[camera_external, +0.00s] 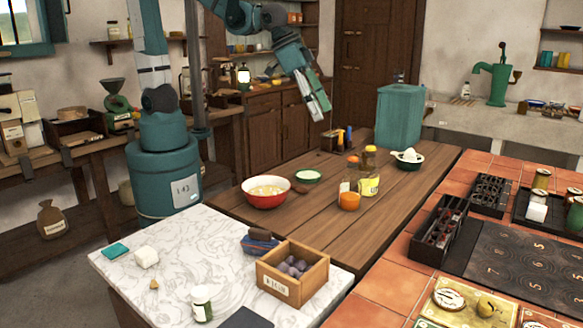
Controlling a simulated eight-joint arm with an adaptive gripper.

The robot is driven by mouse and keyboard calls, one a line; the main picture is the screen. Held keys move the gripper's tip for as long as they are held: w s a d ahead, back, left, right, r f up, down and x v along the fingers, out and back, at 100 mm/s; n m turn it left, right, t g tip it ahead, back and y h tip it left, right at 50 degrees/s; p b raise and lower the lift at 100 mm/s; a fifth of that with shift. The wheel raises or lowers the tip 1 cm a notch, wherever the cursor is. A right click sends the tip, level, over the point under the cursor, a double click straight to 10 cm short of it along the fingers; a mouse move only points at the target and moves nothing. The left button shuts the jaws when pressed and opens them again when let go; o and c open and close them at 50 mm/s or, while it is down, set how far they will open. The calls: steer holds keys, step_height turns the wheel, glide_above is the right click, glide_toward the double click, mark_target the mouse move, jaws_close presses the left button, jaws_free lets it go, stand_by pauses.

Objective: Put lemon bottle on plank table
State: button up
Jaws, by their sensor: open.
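The plank table (310,218) runs through the middle of the view. My gripper (321,106) hangs pointing down above and behind its far left side. It is open, and nothing shows between its fingers. No bottle can be clearly read as the lemon bottle. A jar with a yellow label (370,187) stands on the plank table near a brown-capped bottle (369,157). A small white bottle (465,90) stands on the back right counter.
The marble top (190,262) holds a wooden box (292,290). The table's front right planks are bare.

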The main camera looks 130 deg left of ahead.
steer(key=s+d+r+m+t+h, duration=0.1)
steer(key=s+d+r+m, duration=0.1)
steer(key=s+d, duration=0.6)
steer(key=s+d+r+m+t+h, duration=0.1)
steer(key=s+d+r+m, duration=0.1)
steer(key=s+d, duration=0.7)
steer(key=shift+s+d+m, duration=0.15)
steer(key=shift+s+m, duration=0.45)
steer(key=shift+s, duration=0.5)
steer(key=shift+o, duration=0.2)
